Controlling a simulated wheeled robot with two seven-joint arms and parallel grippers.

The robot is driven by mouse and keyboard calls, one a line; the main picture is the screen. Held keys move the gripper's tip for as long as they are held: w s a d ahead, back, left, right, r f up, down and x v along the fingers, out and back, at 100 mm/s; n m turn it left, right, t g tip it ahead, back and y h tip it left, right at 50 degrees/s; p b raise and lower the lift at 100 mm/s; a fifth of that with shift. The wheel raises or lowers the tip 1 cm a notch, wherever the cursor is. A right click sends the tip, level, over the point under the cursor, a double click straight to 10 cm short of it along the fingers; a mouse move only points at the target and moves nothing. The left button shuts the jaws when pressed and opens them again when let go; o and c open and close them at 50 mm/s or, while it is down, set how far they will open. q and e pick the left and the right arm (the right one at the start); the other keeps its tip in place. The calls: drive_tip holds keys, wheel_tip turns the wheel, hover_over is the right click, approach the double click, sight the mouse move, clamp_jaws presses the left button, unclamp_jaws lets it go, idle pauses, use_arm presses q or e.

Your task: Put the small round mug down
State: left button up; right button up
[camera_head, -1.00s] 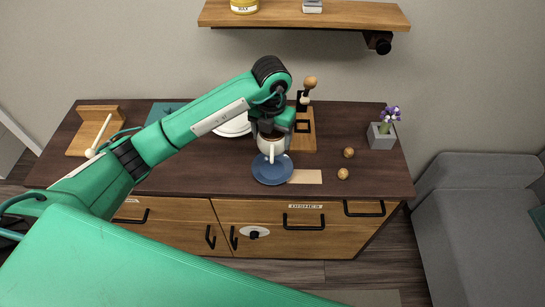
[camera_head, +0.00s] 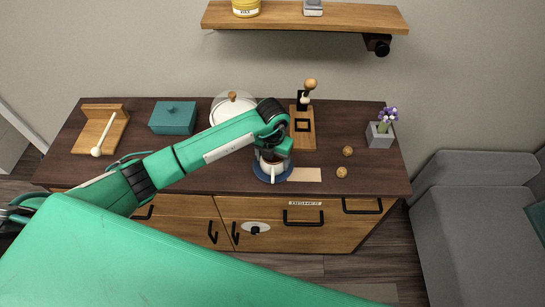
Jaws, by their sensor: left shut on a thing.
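The small round mug (camera_head: 270,169) is white with a dark inside or contents, and its handle points toward the front of the cabinet. It is over the blue saucer (camera_head: 260,174) near the front of the cabinet top; whether it touches the saucer I cannot tell. My left gripper (camera_head: 273,156) reaches down from behind the mug and is shut on it. The fingertips are partly hidden by the gripper's body. My right gripper is not in view.
Behind are a wooden stand (camera_head: 307,138), a lidded white dish (camera_head: 222,106) and a teal box (camera_head: 173,118). A flower pot (camera_head: 379,136) stands at right. The front left top is clear.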

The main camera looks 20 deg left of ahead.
use_arm(q)
drive_tip(key=shift+f, duration=0.15)
drive_tip(key=o, duration=1.3)
drive_tip(key=shift+c, duration=0.2)
